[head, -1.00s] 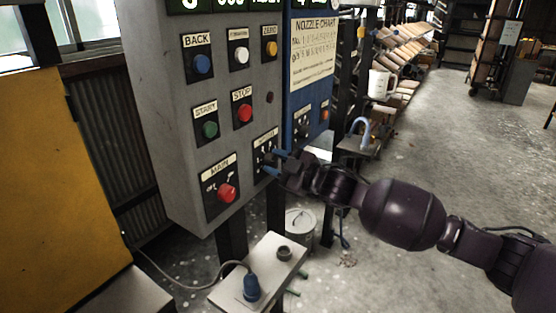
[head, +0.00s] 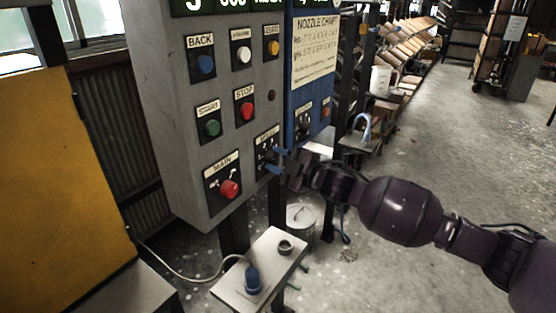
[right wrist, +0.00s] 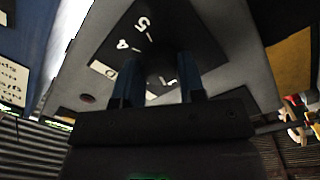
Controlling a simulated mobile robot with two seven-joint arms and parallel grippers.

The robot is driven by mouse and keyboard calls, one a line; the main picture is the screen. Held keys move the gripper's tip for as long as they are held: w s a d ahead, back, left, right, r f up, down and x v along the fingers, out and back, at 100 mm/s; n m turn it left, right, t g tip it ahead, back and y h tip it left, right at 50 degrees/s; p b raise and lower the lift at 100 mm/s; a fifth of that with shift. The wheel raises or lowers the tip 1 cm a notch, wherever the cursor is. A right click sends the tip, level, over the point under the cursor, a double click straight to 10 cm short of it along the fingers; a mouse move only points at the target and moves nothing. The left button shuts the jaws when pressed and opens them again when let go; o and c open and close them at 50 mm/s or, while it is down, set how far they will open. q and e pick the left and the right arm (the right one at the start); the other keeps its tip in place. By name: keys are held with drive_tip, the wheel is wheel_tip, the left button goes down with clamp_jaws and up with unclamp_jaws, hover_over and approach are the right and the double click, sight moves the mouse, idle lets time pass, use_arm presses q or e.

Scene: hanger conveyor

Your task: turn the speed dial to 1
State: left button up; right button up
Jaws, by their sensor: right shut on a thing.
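The speed dial (right wrist: 160,72) is a dark knob on a black plate, on the lower right of the grey control panel's front. The right wrist view shows white numbers 5 and 4 around it; the other marks are partly covered. My right gripper (head: 278,161) is at the dial plate (head: 264,143) and is shut on the dial. In the right wrist view its two blue fingers (right wrist: 159,88) stand on either side of the knob. The dial's pointer is hidden, so its setting cannot be read. My left gripper is not in view.
The grey panel (head: 165,120) also carries a red main switch (head: 229,189), a green start button (head: 212,128) and a red stop button (head: 247,111). A blue panel (head: 291,125) adjoins it on the right.

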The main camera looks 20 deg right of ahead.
drive_tip(key=o, duration=0.9)
drive_tip(key=shift+o, duration=0.2)
drive_tip(key=shift+s, duration=0.1)
drive_tip(key=v, duration=1)
drive_tip(key=shift+s+d+p, duration=0.2)
drive_tip(key=shift+s+p, duration=0.05)
drive_tip(key=shift+p, duration=0.15)
drive_tip(key=s+f+m+h, duration=0.4)
drive_tip(key=s+f+m, duration=0.15)
drive_tip(key=f, duration=0.35)
drive_tip(key=s+f+m+h, duration=0.4)
drive_tip(key=s+f+m, duration=0.15)
drive_tip(key=f, duration=0.35)
drive_tip(key=s+f+m+g+h, duration=0.1)
drive_tip(key=s+f+m+g, duration=0.1)
drive_tip(key=s+f, duration=0.4)
drive_tip(key=s+d+f+m+g+h, duration=0.1)
drive_tip(key=s+f+m, duration=0.3)
drive_tip(key=s, duration=0.8)
wheel_tip(320, 180, down, 2)
drive_tip(key=shift+s+d+f+g+h, duration=0.1)
drive_tip(key=shift+s+d+g+h, duration=0.05)
drive_tip(key=shift+g+h, duration=0.3)
